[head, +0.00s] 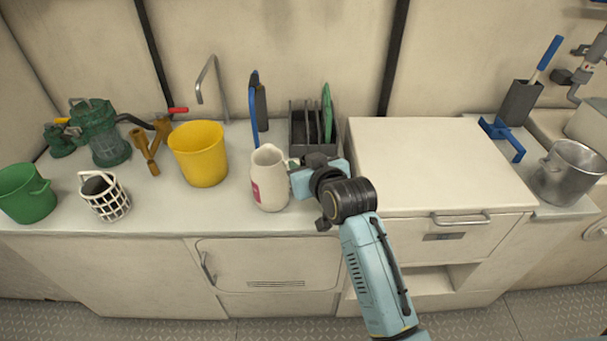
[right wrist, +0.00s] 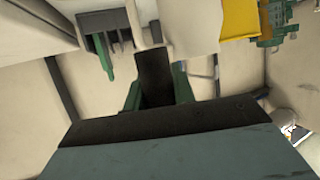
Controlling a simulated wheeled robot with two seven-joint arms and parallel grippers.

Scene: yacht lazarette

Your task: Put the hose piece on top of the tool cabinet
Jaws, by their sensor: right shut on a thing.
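My right gripper (head: 296,178) is low over the counter, between the white jug and the tool cabinet. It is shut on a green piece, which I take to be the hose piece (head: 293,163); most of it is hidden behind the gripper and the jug. In the right wrist view, green parts of the hose piece (right wrist: 183,86) show on both sides of a dark finger. I cannot tell whether it touches the counter. The tool cabinet (head: 440,160) is cream-coloured, with a bare flat top and a drawer handle in front, right of my gripper. My left gripper is not in view.
The white jug (head: 269,180) stands close left of my right gripper. A dark rack (head: 299,133) is behind it. A yellow bucket (head: 199,155) is farther left. A blue clamp-like tool (head: 503,136) and a metal pot (head: 568,172) are right of the cabinet.

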